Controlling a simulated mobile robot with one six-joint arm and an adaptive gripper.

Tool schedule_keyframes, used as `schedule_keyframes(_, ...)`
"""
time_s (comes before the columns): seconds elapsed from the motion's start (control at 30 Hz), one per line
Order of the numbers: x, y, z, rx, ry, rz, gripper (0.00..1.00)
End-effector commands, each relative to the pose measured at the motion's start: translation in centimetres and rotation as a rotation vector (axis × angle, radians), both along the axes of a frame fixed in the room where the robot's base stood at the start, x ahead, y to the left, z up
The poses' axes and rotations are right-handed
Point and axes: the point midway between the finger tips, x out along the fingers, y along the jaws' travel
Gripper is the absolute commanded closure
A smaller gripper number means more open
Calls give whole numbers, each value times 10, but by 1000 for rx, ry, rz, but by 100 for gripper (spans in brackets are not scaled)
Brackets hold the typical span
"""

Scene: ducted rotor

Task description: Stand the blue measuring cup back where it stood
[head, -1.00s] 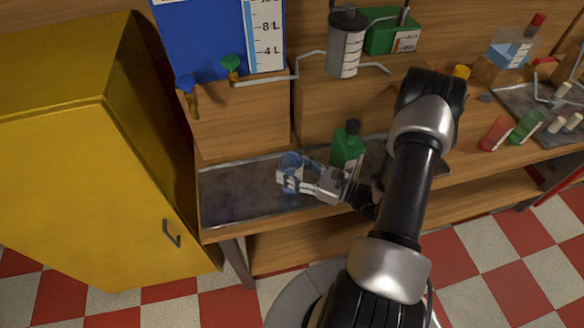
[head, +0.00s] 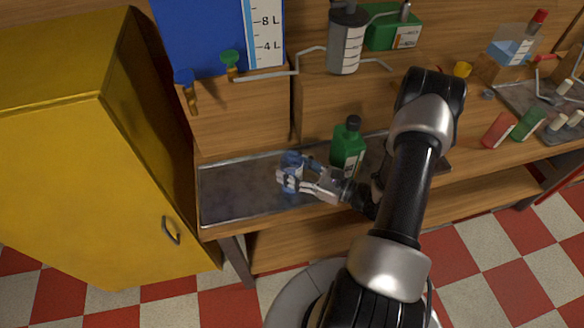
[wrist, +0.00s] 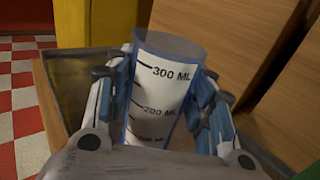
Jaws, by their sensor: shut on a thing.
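The blue measuring cup (head: 291,161) is a small translucent blue vessel over the metal tray (head: 232,187) on the bench. In the wrist view the cup (wrist: 163,90) stands between my fingers, its white scale with "300 ML" facing the camera. My gripper (head: 290,178) is shut on it, one finger on each side. The cup looks roughly upright. Its base is hidden, so I cannot tell whether it touches the tray.
A green bottle (head: 348,148) with a black cap stands close to the right of my gripper. A yellow cabinet (head: 85,170) stands to the left. A blue tank (head: 205,35) with taps is above. The tray's left part is free.

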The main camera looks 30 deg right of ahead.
Motion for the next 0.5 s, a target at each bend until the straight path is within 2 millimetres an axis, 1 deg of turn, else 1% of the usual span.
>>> schedule_keyframes(0.03, 0, 0, 0, 1, -1, 0, 49)
schedule_keyframes(0.37, 0, 0, 0, 0, 0, 0, 28)
schedule_keyframes(0.5, 0, 0, 0, 0, 0, 0, 28)
